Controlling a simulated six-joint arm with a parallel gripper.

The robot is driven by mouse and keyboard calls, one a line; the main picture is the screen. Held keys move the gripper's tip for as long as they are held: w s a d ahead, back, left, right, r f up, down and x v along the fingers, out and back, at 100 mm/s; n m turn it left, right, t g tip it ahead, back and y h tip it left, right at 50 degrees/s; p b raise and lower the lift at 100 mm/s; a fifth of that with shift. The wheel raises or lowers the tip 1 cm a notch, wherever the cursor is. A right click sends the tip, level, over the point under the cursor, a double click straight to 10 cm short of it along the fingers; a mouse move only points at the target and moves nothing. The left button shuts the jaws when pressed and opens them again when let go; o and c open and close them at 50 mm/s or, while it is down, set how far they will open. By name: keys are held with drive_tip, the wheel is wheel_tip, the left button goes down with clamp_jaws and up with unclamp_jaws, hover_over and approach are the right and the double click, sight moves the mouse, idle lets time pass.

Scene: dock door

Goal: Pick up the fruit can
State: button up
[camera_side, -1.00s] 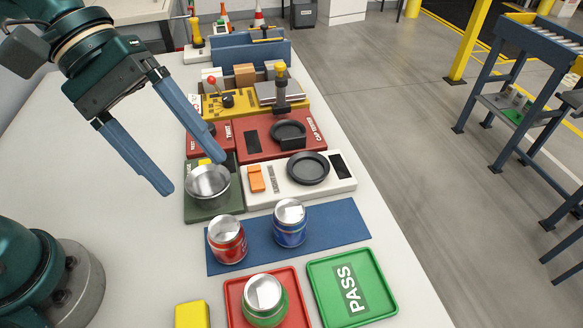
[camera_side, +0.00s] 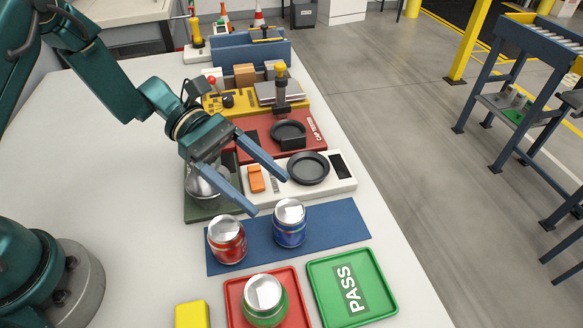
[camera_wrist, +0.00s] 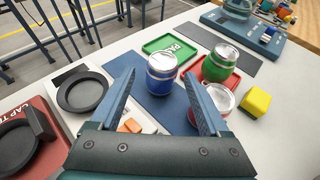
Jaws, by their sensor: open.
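A blue can (camera_side: 290,226) and a red can (camera_side: 227,243) stand upright on a blue mat (camera_side: 340,222). A green can (camera_side: 265,302) stands in a red tray (camera_side: 233,298). I cannot tell from the labels which is the fruit can. My gripper (camera_side: 270,196) is open and empty, tilted, above and just behind the blue can. In the wrist view the blue can (camera_wrist: 162,76) shows between and beyond the fingers. There the red can (camera_wrist: 222,96) is partly hidden by the right finger, with the green can (camera_wrist: 219,64) beyond it.
An empty green PASS tray (camera_side: 385,298) lies right of the red tray. A yellow block (camera_side: 192,315) sits at the front left. A white scale with a black dish (camera_side: 308,168), a red cap tester (camera_side: 250,142) and a metal bowl (camera_side: 200,186) stand behind the mat.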

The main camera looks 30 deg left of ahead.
sight(305, 229)
drive_tip(key=x, duration=0.4)
drive_tip(key=shift+s+d+f, duration=0.1)
drive_tip(key=shift+d+f, duration=0.05)
drive_tip(key=shift+d, duration=0.05)
drive_tip(key=shift+f+x, duration=0.2)
drive_tip(key=shift+x, duration=1.15)
drive_tip(key=shift+f+x, duration=0.15)
drive_tip(key=shift+x, duration=1.2)
drive_tip(key=shift+s+a, duration=0.1)
drive_tip(key=shift+a, duration=0.05)
clamp_jaws()
drive_tip(key=shift+r, duration=0.15)
